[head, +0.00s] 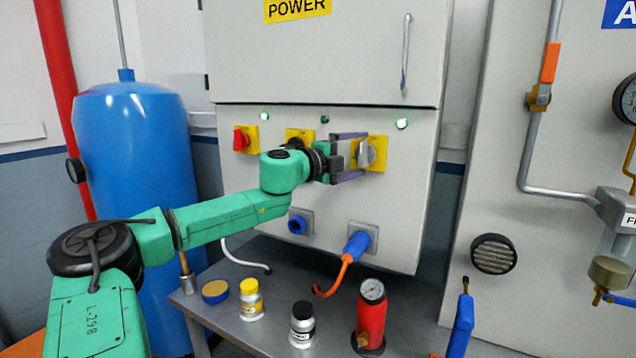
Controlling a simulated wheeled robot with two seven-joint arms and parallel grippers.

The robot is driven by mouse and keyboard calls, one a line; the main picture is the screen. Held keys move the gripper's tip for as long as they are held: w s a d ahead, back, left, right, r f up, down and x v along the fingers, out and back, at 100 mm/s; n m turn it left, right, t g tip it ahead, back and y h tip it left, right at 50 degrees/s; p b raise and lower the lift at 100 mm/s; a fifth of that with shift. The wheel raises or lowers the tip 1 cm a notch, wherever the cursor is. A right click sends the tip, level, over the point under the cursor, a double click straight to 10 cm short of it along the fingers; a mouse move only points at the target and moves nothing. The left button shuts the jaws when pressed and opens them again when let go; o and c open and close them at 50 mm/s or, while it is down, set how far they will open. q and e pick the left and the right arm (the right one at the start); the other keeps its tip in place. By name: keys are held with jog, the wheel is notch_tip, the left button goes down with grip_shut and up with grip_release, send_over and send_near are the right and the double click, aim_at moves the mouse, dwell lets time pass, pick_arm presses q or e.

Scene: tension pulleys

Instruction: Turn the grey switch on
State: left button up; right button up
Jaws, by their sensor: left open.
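The grey switch (367,154) sits on a yellow plate at the right of the power cabinet's lower panel (330,121). My left gripper (362,155) reaches in from the left at the switch. Its two purple fingers are open, one above and one below the grey knob; I cannot tell whether they touch it. A red switch (241,139) on a yellow plate is at the left of the panel. A third yellow plate (300,134) is partly hidden behind my arm. My right gripper is not in view.
Below the panel, a metal table (262,332) holds a yellow-capped bottle (251,302), a black-capped bottle (302,326) and a red cylinder with gauge (371,316). A blue plug (357,246) with orange cable is in the panel. A blue tank (135,190) stands left.

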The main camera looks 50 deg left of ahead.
pick_arm(q)
jog(key=shift+s+d+f+b, duration=0.15)
jog(key=shift+s+b, duration=0.35)
jog(key=shift+b, duration=0.8)
jog(key=shift+s+d+f+b, duration=0.1)
jog(key=shift+s+b, duration=0.35)
jog(key=shift+b, duration=0.85)
jog(key=s+b, duration=0.4)
jog(key=s, duration=0.7)
jog(key=shift+a+r+b, duration=0.25)
jog(key=shift+a+b, duration=0.1)
jog(key=shift+a, duration=0.05)
jog(key=shift+s, duration=0.1)
